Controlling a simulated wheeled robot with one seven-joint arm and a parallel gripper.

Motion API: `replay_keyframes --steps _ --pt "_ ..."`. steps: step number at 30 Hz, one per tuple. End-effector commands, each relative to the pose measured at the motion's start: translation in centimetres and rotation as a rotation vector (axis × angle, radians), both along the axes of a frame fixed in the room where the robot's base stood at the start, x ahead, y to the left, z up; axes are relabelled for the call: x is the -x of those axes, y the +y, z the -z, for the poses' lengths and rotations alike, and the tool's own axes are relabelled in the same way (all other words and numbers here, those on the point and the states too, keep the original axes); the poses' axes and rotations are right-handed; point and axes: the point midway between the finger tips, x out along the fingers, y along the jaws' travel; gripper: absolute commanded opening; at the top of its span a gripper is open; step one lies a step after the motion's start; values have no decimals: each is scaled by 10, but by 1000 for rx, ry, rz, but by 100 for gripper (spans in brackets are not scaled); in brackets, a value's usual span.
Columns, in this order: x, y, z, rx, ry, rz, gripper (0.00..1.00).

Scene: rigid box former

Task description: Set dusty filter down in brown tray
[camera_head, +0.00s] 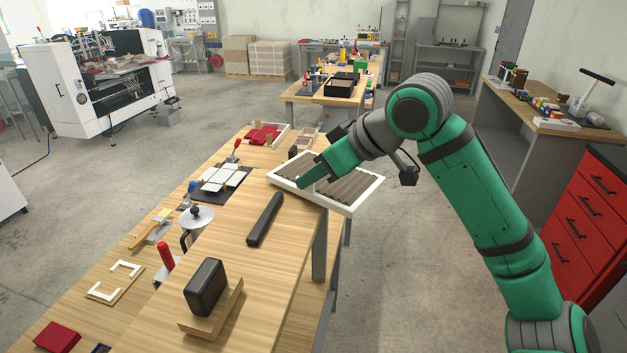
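The dusty filter (350,187) is a flat panel with a white frame and grey-brown pleats. It is at the middle of the view, over the far right end of the wooden bench, and its right part sticks out past the bench edge above the floor. My gripper (309,184) reaches down onto the middle of the filter and appears shut on it. The fingertips are small and partly hidden by the green wrist. A small light-brown tray (307,139) stands behind the filter, partly hidden by my arm; I cannot tell for sure that it is the brown tray.
A tray with red parts (265,135) is left of the small tray. A black bar (265,219) and a dark block on a wooden base (206,290) lie on the bench. White plates on a dark mat (222,180) are left of the filter. Bare wood lies between.

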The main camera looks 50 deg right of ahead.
Motion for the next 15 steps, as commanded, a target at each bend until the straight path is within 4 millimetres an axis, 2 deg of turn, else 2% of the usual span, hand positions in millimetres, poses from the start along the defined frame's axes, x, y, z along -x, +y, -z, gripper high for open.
replay_keyframes --steps 4,13,15 --pt "-1 1 -23 0 -3 -2 0" --pt "37 38 -86 5 -3 -4 0" --pt "50 51 -91 5 -3 -4 0"
